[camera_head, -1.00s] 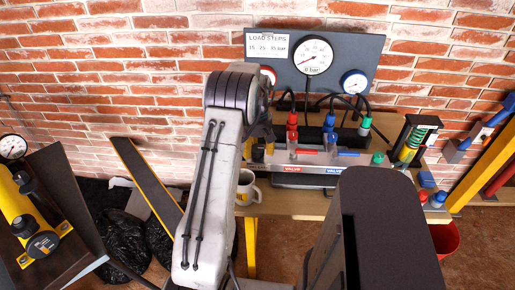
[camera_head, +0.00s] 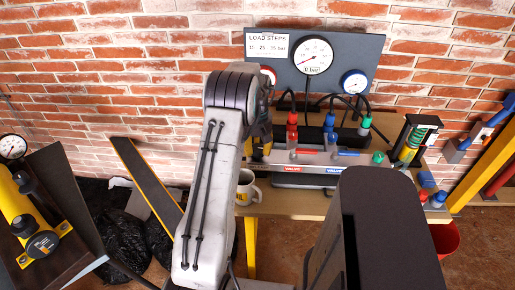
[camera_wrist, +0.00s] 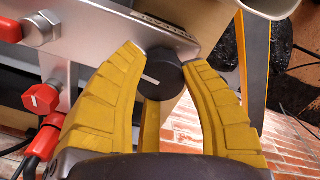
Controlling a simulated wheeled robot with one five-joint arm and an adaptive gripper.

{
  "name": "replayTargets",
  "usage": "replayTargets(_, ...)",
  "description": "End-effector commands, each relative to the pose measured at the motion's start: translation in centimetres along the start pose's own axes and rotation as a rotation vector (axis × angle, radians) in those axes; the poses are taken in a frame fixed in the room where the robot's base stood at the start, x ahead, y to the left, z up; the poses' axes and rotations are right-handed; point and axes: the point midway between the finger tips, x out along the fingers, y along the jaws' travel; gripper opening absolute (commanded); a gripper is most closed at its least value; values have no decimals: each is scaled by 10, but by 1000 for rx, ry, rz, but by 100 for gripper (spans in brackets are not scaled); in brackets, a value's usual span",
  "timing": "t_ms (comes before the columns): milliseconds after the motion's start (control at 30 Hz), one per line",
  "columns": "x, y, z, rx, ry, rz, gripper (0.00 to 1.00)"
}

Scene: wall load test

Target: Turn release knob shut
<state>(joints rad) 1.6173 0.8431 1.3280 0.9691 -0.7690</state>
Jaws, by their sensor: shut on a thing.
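The release knob (camera_wrist: 164,72) is round and black with a white line on its face. In the wrist view it sits below a label (camera_wrist: 166,28) on a grey metal plate, its lettering partly legible. My gripper (camera_wrist: 162,80) has yellow ribbed fingers closed on the knob from both sides. The white line lies tilted on the knob's face. In the head view my arm hides the knob and most of the gripper; only a bit of the gripper shows at the left end of the valve block (camera_head: 300,157).
Red valve knobs (camera_wrist: 42,98) and hoses are close beside my gripper. A mug (camera_head: 247,188) stands on the bench below my arm. The gauge (camera_head: 313,56) on the back panel reads "0 bar". A spring unit (camera_head: 412,143) stands at the bench's right.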

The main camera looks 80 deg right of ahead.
Motion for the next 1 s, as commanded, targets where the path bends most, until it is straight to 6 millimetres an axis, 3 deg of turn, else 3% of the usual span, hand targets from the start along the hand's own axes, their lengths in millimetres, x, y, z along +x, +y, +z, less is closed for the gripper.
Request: replayTargets(1000,3,-1,1,950,-6,-2,9)
